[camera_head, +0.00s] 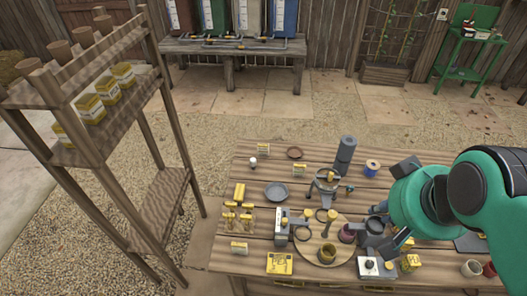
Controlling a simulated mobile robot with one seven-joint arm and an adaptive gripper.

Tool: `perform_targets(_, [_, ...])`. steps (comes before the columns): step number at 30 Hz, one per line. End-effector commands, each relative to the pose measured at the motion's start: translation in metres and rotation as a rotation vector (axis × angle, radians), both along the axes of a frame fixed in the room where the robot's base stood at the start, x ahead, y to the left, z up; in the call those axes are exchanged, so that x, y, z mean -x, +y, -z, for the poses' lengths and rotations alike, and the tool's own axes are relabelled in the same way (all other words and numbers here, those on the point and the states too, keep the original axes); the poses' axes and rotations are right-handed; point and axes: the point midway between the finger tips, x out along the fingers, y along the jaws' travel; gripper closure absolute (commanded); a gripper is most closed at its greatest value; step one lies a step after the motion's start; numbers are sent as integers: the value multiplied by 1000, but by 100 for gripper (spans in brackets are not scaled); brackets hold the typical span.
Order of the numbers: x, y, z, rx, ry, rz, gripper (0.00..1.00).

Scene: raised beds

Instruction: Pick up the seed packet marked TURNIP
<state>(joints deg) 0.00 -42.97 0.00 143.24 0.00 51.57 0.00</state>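A flat yellow packet (279,263) lies near the front edge of the wooden table (225,262); its dark print looks like PEA. No packet that I can read as TURNIP shows. My gripper (387,238) is over the right part of the table, near dark items and a small yellow object (410,262), and right of the yellow packet. Its fingers blend with these items, so its opening is unclear.
A grey dish (276,191), a blue spool (372,167), a dark cylinder (345,152) and a metal stand (327,184) share the table. A tall wooden shelf (165,215) with yellow boxes (91,108) stands left.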

Motion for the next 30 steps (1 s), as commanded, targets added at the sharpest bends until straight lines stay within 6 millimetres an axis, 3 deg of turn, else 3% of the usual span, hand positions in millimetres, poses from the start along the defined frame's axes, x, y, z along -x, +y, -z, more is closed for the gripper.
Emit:
perform_targets(1, [0, 0, 0, 0, 0, 0, 68])
perform_targets(3, [0, 0, 0, 0, 0, 0, 55])
perform_targets(17, [-6, 2, -3, -11, 4, 12, 55])
perform_targets(23, [-29, 7, -12, -53, 25, 59, 55])
perform_targets(30, [-79, 20, -27, -137, 68, 158, 55])
